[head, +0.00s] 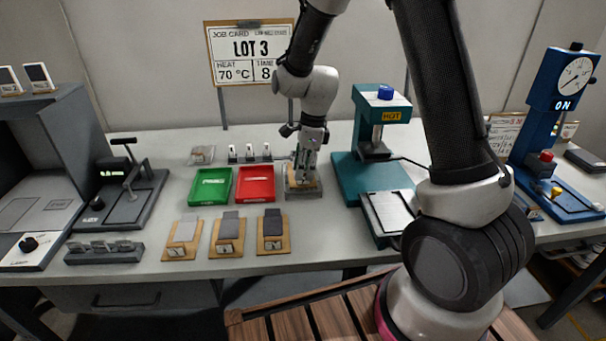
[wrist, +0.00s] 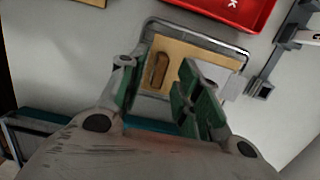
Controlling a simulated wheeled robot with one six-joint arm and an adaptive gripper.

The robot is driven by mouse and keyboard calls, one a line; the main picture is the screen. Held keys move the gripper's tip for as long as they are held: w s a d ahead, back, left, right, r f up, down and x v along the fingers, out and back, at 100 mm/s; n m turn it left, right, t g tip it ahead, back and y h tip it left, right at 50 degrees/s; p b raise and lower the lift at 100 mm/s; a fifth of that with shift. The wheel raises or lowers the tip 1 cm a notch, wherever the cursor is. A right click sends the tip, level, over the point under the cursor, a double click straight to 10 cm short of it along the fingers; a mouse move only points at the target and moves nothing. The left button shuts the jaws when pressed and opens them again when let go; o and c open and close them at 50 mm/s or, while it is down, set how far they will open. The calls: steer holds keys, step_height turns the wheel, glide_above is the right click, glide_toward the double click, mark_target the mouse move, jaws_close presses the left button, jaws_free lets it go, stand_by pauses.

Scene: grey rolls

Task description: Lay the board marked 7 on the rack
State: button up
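My gripper (head: 301,178) points down over a tan board (head: 314,186) at the middle of the bench. In the wrist view this board (wrist: 185,52) lies inside a grey rounded rim (wrist: 205,38) and carries a brown grip-like piece (wrist: 158,70) and a pale patch. The green fingers (wrist: 160,95) are apart, with the brown piece showing between them; I cannot tell whether they touch it. No number is readable on this board. Three more tan boards with grey pieces, left (head: 181,240), middle (head: 227,236) and right (head: 273,232), lie in front; their marks are too small to read.
A green tray (head: 210,199) and a red tray (head: 255,197) stand left of my gripper. A teal press (head: 372,170) marked HOT stands to its right. A grey slotted holder (head: 104,256) is at front left. A blue gauge stand (head: 540,130) is far right.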

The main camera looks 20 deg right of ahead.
step_height(320, 180, up, 10)
steer(key=d, duration=0.2)
steer(key=s+d+r+n+t, duration=0.2)
steer(key=s+d+r+n, duration=0.5)
steer(key=s+r+n, duration=0.5)
steer(key=s+d+n+t+h, duration=0.1)
steer(key=s+d+n, duration=0.1)
steer(key=s+n, duration=0.2)
steer(key=s+d+n, duration=0.3)
steer(key=s+n, duration=0.1)
steer(key=s, duration=0.6)
steer(key=shift+d+r+t+h, duration=0.3)
steer(key=shift+r+t+h, duration=0.1)
steer(key=shift+r, duration=0.05)
